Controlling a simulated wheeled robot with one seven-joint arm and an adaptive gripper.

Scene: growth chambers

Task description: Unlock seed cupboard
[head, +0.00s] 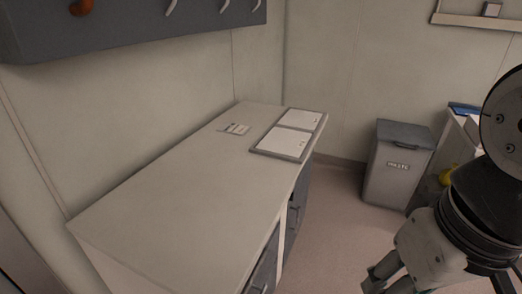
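My gripper (383,277) is at the lower right, over the floor and right of the counter. A dark grey wall unit (150,34) at the upper left carries an orange-brown rounded piece (82,7) and several pale curved pieces, cut off by the top edge. No label marks any of these as the seed cupboard. I make out no key or lock.
A grey waste bin (396,168) stands near the back wall. Bare floor lies between counter and bin. A yellow item (447,177) is partly hidden behind my arm.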

